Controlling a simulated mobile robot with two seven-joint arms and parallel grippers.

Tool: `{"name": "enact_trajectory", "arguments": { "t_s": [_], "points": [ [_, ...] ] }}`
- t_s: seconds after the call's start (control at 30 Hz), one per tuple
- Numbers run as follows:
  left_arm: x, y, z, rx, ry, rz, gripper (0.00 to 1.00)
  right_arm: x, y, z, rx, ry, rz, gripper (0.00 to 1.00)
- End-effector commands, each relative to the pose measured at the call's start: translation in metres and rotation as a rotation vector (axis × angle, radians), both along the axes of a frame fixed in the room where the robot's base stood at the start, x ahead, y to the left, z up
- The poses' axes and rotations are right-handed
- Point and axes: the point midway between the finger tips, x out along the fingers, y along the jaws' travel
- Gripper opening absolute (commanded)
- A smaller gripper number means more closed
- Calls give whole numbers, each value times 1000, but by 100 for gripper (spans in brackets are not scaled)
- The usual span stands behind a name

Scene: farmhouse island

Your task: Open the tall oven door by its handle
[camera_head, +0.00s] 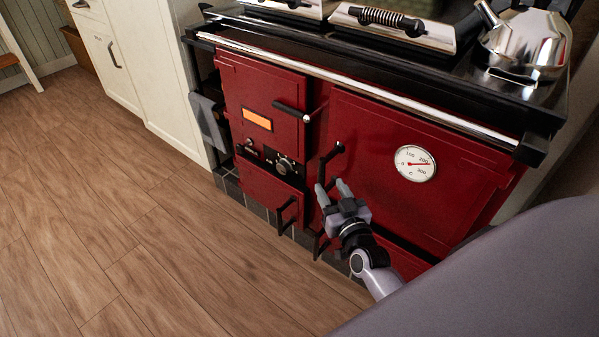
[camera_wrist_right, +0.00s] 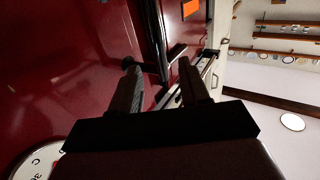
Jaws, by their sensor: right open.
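The tall oven door (camera_head: 385,190) is the large red door with the round gauge on the right of the range, and it looks shut. Its black handle (camera_head: 329,162) stands out at the door's left edge. My right gripper (camera_head: 333,188) is open and empty, its two fingertips just below and in front of the handle. In the right wrist view a dark bar (camera_wrist_right: 155,40), which looks like this handle, reaches down between the two open fingers (camera_wrist_right: 160,85). I cannot tell whether a finger touches it. My left gripper is out of view.
Smaller red doors with black handles (camera_head: 291,110) sit left of the oven door. A chrome rail (camera_head: 350,84) runs along the range's front above. A kettle (camera_head: 525,42) stands on top. The wooden floor (camera_head: 130,230) at left is clear.

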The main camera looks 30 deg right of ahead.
Motion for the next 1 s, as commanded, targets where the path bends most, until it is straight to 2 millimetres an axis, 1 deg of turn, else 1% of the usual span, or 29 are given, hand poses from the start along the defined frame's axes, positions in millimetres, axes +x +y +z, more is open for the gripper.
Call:
{"name": "enact_trajectory", "arguments": {
  "t_s": [0.17,0.4,0.5,0.7,0.97,1.0],
  "points": [
    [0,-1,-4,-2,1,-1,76,16,-3,0,1,-2,-1,46],
    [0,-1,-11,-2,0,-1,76,48,-10,0,0,-2,0,46],
    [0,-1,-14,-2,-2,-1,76,58,-12,-1,0,0,0,46],
    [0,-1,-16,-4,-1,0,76,68,-14,0,0,1,0,46],
    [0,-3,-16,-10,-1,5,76,69,-14,0,0,2,0,46],
    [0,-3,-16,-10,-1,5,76,69,-14,0,0,1,0,36]
  ]
}}
